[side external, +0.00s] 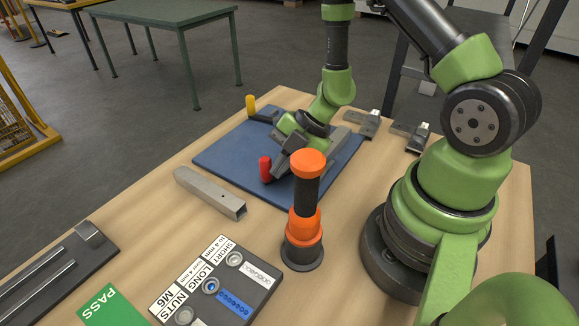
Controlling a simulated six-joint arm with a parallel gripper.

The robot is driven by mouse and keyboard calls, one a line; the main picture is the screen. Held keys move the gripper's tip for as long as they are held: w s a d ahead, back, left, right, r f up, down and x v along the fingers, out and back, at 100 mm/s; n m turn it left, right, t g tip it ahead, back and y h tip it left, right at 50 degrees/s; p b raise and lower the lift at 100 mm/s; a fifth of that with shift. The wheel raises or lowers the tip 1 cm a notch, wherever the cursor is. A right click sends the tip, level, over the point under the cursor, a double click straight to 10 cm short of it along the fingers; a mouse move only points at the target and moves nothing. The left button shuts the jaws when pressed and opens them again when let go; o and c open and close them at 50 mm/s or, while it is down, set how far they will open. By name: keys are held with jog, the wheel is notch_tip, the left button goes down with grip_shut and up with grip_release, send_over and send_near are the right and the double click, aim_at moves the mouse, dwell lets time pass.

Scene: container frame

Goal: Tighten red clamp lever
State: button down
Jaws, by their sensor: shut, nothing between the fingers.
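The red clamp lever (265,169) stands at the front part of the blue mat (222,157), its handle roughly upright. My gripper (277,170) is just to the right of the red lever, its fingers shut and empty. Whether the fingertips touch the lever cannot be told from this view. The clamp body under the red lever is mostly hidden by my gripper.
An orange and black post (305,205) stands close in front of my gripper. A grey metal channel (210,193) lies to the left. A labelled parts tray (262,290) and green PASS card (112,308) are at the front. Metal fixtures (369,122) lie behind.

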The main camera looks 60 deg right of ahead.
jog(key=shift+w+m+t, duration=0.25)
jog(key=shift+m+t, duration=0.05)
jog(key=shift+m, duration=0.2)
jog(key=shift+w+h, duration=0.3)
jog(key=shift+w, duration=0.25)
jog(key=shift+w+d+m+t+h, duration=0.15)
jog(key=shift+w+m+t+h, duration=0.2)
jog(key=shift+m, duration=0.65)
jog(key=shift+w+d, duration=0.35)
jog(key=shift+w, duration=0.4)
jog(key=shift+w+d+m+t+h, duration=0.25)
jog(key=shift+m+t+h, duration=0.1)
jog(key=shift+m, duration=0.25)
jog(key=shift+w+d+m+t+h, duration=0.2)
jog(key=shift+w+m+h, duration=0.1)
jog(key=shift+m, duration=0.3)
jog(key=shift+w+d, duration=0.4)
jog(key=shift+d, duration=0.3)
